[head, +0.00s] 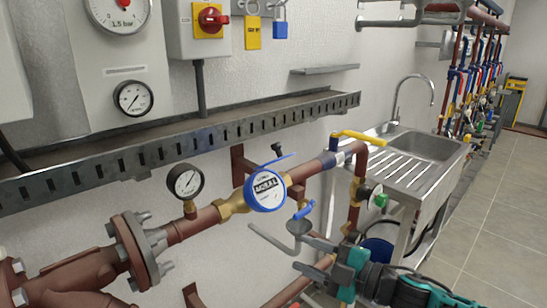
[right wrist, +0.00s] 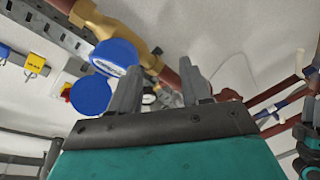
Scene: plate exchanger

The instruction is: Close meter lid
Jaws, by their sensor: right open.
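The water meter (head: 268,191) is a round blue body with a white printed face, set on the brass fitting of a red-brown pipe. Its blue lid (head: 279,160) stands open above the face, seen nearly edge-on. In the right wrist view, the meter (right wrist: 115,55) and the lid (right wrist: 90,95) appear as two blue rounds left of the fingers. My right gripper (head: 300,253) is open and empty, below and right of the meter, apart from the lid. Its two fingers also show in the right wrist view (right wrist: 163,76).
A pressure gauge (head: 187,182) stands left of the meter. A slotted metal tray (head: 190,139) runs along the wall above it. A yellow-handled valve (head: 358,137) and a sink (head: 420,147) are to the right. A grey fitting with a blue handle (head: 304,210) is close to my right fingers.

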